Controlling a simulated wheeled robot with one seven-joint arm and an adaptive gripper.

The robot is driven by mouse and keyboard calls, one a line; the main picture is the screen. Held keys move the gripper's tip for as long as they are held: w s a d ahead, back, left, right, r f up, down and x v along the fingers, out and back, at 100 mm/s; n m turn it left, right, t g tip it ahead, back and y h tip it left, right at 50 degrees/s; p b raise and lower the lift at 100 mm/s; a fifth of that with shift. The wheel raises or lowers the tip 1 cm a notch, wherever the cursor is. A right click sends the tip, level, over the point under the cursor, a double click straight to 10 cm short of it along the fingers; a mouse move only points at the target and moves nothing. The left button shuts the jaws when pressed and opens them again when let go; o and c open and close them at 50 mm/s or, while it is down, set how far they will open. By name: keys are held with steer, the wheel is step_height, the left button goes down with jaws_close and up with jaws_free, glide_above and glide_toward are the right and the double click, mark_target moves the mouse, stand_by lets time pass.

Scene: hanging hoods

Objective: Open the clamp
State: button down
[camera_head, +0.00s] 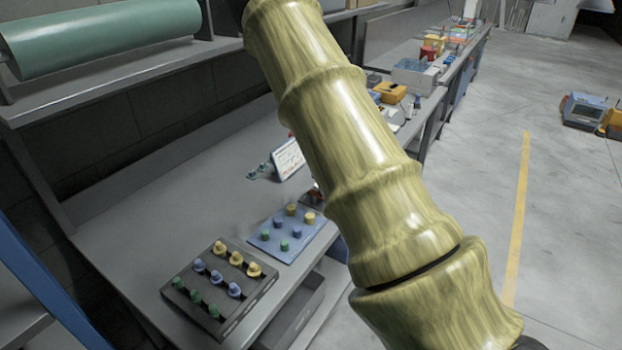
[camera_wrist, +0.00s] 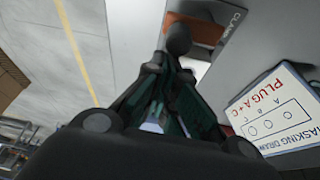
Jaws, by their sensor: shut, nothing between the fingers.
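In the wrist view my gripper (camera_wrist: 178,42) is shut and empty, its dark fingers meeting at a rounded tip. The tip lies in front of a dark grey plate (camera_wrist: 232,38) lettered "CLAMP", with a rust-brown patch (camera_wrist: 205,30) beside the lettering. The clamp itself cannot be made out clearly; the fingers cover part of that area. Whether the tip touches anything there, I cannot tell. In the head view my arm's thick links cross the middle and hide the gripper.
A white sign (camera_wrist: 275,110) reading "PLUG A+C" stands right of the gripper; a sign (camera_head: 289,158) also shows on the bench (camera_head: 150,215). A dark board with coloured plugs (camera_head: 220,285) and a blue plug board (camera_head: 285,232) lie nearer. Open floor (camera_head: 570,220) is at right.

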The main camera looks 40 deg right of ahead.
steer(key=shift+a, duration=0.15)
stand_by(0.7)
steer(key=d, duration=0.4)
steer(key=shift+w, duration=0.15)
steer(key=b+v, duration=0.2)
steer(key=v, duration=0.8)
steer(key=shift+w+b, duration=0.2)
steer(key=shift+b, duration=0.2)
steer(key=shift+d, duration=0.1)
